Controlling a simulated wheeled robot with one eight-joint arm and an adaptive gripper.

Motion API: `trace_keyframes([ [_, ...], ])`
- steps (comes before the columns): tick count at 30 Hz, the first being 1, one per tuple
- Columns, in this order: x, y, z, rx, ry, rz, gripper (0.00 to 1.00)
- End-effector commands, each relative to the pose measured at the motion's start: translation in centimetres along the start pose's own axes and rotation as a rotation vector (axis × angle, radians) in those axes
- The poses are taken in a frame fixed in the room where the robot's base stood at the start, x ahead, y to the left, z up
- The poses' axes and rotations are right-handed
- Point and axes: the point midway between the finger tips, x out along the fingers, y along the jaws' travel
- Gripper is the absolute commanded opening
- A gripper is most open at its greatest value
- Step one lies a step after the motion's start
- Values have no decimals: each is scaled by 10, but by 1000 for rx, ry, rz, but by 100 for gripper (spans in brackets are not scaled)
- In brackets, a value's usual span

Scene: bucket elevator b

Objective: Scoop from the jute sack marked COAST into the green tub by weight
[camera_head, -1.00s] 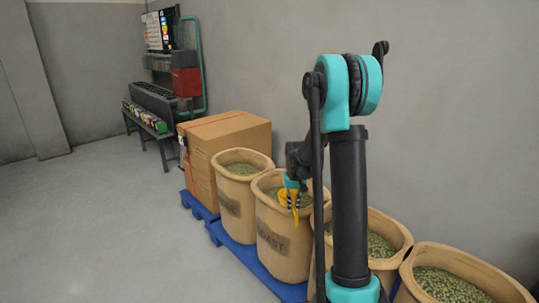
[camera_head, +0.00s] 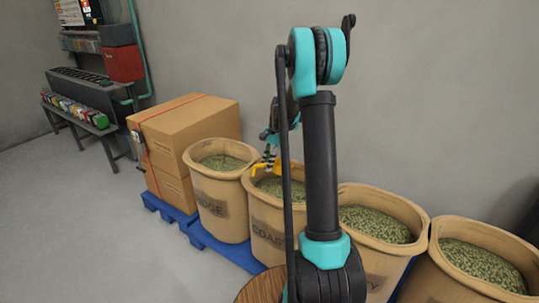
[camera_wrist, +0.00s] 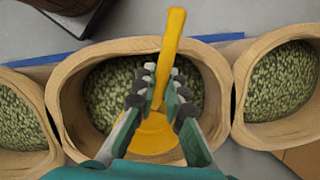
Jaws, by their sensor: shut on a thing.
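The jute sack marked COAST (camera_head: 268,226) stands in the row, open and filled with green beans; my arm's rod crosses its label. My gripper (camera_head: 270,160) is over the sack's mouth, shut on a yellow scoop (camera_head: 262,170). In the wrist view my gripper (camera_wrist: 160,82) grips the yellow scoop (camera_wrist: 171,38) by its handle, above the middle sack (camera_wrist: 72,95). The scoop's bowl lies partly behind the fingers, and I cannot tell whether it holds beans. Among the small coloured tubs on the far bench, the near-end one looks green (camera_head: 101,121).
A sack marked with a word ending in DGE (camera_head: 222,208) stands left of COAST, with other bean sacks to the right. Strapped cartons (camera_head: 185,125) stand beyond on a blue pallet (camera_head: 165,207). A round wooden top (camera_head: 258,288) is close in front. The left floor is clear.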

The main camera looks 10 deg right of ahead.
Motion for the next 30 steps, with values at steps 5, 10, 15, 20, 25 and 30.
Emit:
trace_keyframes([
  [5, -19, -8, -11, 373, -108, -135, 0],
  [10, -33, -15, -17, 596, -172, -239, 0],
  [15, -36, -18, -19, 673, -194, -278, 0],
  [20, -30, -18, -22, 676, -199, -281, 0],
  [25, -19, -17, -26, 673, -206, -284, 0],
  [30, -7, -17, -30, 672, -215, -287, 0],
])
